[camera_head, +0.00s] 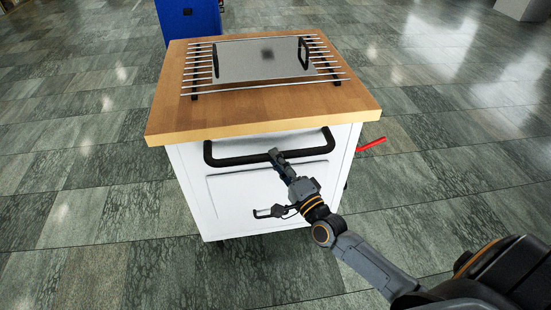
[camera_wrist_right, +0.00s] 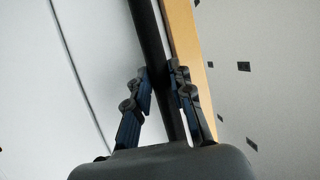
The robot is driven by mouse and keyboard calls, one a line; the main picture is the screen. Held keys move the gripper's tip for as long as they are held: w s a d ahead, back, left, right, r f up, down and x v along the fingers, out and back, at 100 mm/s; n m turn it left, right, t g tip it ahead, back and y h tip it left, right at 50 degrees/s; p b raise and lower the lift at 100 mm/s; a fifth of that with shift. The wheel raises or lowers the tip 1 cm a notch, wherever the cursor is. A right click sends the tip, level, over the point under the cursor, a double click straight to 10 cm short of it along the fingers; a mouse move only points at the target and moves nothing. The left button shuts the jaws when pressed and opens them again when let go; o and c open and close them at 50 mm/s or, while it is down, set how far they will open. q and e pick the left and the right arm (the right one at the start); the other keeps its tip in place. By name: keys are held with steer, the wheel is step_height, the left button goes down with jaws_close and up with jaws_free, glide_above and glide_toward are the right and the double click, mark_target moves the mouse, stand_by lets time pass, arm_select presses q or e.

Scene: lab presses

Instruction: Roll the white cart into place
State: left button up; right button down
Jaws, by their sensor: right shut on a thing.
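The white cart (camera_head: 232,192) stands upright on the tiled floor in the middle of the head view, with a wooden top (camera_head: 262,115). A black bar handle (camera_head: 235,160) runs across its front, just below the top. My right gripper (camera_head: 275,157) is shut on the handle, a little right of its middle. In the right wrist view, the two fingers of my right gripper (camera_wrist_right: 163,88) lie on either side of the black handle (camera_wrist_right: 150,40), with the white front panel on the left. My left gripper is not in view.
A metal rack (camera_head: 195,72) with a flat silver plate (camera_head: 258,61) and black handles sits on the cart top. A red lever (camera_head: 371,143) sticks out at the cart's right side. A blue box (camera_head: 190,22) stands behind the cart. Floor on both sides is clear.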

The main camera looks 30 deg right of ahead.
steer(key=shift+s+d+r, duration=0.2)
steer(key=shift+d+r, duration=0.15)
steer(key=shift+r, duration=0.1)
steer(key=c, duration=1.2)
jaws_free()
steer(key=shift+o, duration=0.2)
steer(key=shift+s+f, duration=0.1)
steer(key=shift+f, duration=0.05)
steer(key=v, duration=1.2)
steer(key=shift+f, duration=0.15)
